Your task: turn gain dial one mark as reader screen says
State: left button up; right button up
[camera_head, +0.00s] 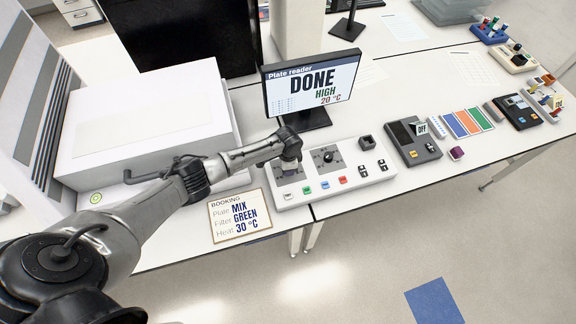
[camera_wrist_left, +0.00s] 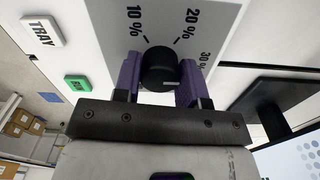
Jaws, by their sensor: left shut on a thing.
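The reader screen (camera_head: 312,84) in the head view is headed "Plate reader" and reads DONE, HIGH, 20 °C. My left gripper (camera_head: 289,167) reaches down onto the left part of the white control panel (camera_head: 350,184), hiding most of the dial there. In the left wrist view, my left gripper (camera_wrist_left: 160,82) has its purple pads on both sides of a black round dial (camera_wrist_left: 159,66), shut on it. Marks 10 %, 20 % and 30 % (camera_wrist_left: 205,60) surround the dial. A short white line shows on its near side; its exact setting is unclear.
A second dial (camera_head: 328,157) sits just right of my gripper. Coloured buttons line the panel's front, including a green one (camera_wrist_left: 78,83) and a TRAY button (camera_wrist_left: 42,31). A booking card (camera_head: 240,215) reads MIX, GREEN, 30 °C. A dark device (camera_head: 413,143) stands further right.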

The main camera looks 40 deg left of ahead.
pick_arm(q)
jog(key=o, duration=0.9)
jog(key=shift+r, duration=6.95)
